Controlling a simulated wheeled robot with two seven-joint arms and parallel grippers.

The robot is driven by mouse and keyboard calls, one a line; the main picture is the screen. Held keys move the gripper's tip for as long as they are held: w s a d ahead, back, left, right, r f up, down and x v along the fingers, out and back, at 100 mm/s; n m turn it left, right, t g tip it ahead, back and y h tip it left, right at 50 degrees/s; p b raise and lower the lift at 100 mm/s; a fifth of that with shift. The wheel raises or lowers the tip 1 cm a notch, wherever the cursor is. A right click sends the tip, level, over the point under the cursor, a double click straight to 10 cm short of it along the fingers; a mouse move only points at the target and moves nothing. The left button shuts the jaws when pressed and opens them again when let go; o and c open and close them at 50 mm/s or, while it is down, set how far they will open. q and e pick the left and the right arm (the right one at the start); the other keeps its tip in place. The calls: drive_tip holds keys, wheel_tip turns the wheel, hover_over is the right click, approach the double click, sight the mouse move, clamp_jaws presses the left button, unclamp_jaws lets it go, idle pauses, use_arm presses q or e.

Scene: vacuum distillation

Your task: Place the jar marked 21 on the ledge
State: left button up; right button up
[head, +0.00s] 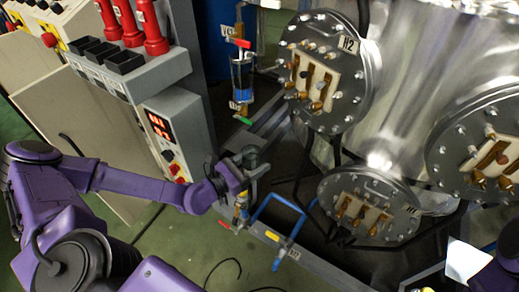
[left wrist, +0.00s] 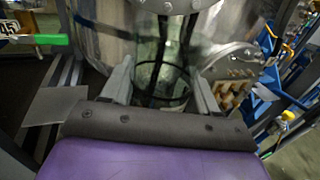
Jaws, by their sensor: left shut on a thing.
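My left gripper (head: 247,162) is shut on a dark greenish glass jar (head: 252,156), held above the grey frame beam beside the metal vessel. In the left wrist view the jar (left wrist: 160,78) is see-through and sits between the two grey fingers (left wrist: 163,90). No number can be read on it. I cannot tell for sure which surface is the ledge; a flat grey plate (left wrist: 55,105) shows left of the gripper in the left wrist view. My right gripper is not seen; only a purple part of my right arm shows at the right edge.
A large shiny vessel with bolted round flanges (head: 325,75) fills the right. A control cabinet with a red display (head: 160,127) stands left of the gripper. A blue sight-glass (head: 241,75) with red and green valve handles is behind.

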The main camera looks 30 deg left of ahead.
use_arm(q)
drive_tip(key=w+a+f+n+t+y+b, duration=0.1)
drive_tip(key=w+a+f+n+y+b, duration=0.15)
drive_tip(key=a+f+b, duration=0.55)
drive_tip(key=w+a+f+n+y+b, duration=0.1)
drive_tip(key=w+a+f+y+b, duration=0.15)
drive_tip(key=a+f+b, duration=0.55)
drive_tip(key=shift+y, duration=0.4)
drive_tip(key=w+b, duration=0.1)
drive_tip(key=w, duration=0.3)
drive_tip(key=w+r, duration=0.1)
drive_tip(key=w, duration=0.4)
drive_tip(key=w+a+b, duration=0.1)
drive_tip(key=w, duration=0.3)
drive_tip(key=shift+w+r+b, duration=0.15)
drive_tip(key=shift+r+b, duration=0.05)
drive_tip(key=shift+b, duration=0.15)
drive_tip(key=shift+w+r, duration=0.1)
drive_tip(key=shift+w, duration=0.25)
drive_tip(key=w, duration=0.2)
drive_tip(key=w+f+b, duration=0.1)
drive_tip(key=shift+w+d+f, duration=0.2)
drive_tip(key=shift+w, duration=0.15)
drive_tip(key=shift+s+a, duration=0.1)
